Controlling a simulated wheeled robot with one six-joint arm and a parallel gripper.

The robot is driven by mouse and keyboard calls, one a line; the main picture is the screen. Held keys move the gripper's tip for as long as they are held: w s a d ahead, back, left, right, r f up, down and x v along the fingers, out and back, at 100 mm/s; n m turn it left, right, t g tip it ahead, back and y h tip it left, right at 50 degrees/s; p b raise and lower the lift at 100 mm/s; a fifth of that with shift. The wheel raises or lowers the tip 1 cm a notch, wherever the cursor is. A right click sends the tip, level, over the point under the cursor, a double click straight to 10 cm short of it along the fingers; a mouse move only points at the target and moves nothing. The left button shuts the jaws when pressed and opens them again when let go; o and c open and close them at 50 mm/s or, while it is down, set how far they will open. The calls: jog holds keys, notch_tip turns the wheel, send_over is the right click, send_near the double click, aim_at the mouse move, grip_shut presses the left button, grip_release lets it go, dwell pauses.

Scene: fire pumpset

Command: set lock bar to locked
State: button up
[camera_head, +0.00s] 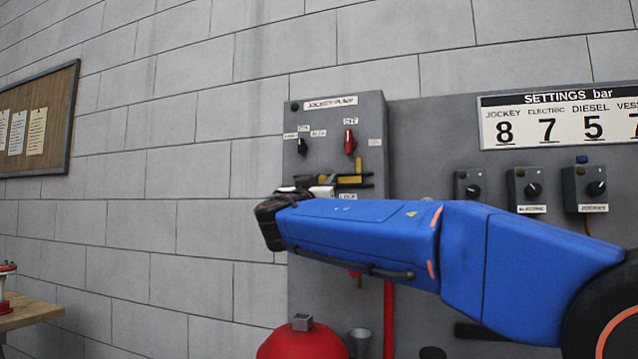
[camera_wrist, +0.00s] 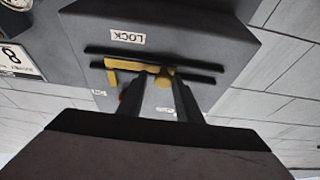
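In the head view part of the yellow bar (camera_head: 349,180) shows just right of my gripper (camera_head: 322,187). In the wrist view my gripper's two dark fingers (camera_wrist: 164,84) reach to the knob, one on each side. Whether they touch it cannot be told.
The jockey pump panel (camera_head: 332,120) carries a black selector (camera_head: 302,146) and a red switch (camera_head: 350,142) above the bar. A settings board (camera_head: 560,118) and grey knob boxes stand to the right. A red vessel (camera_head: 302,344) and red pipe are below.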

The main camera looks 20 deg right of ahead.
dwell(0.3)
jog(key=v, duration=1.7)
jog(key=shift+s+a+f, duration=0.1)
jog(key=shift+s, duration=0.1)
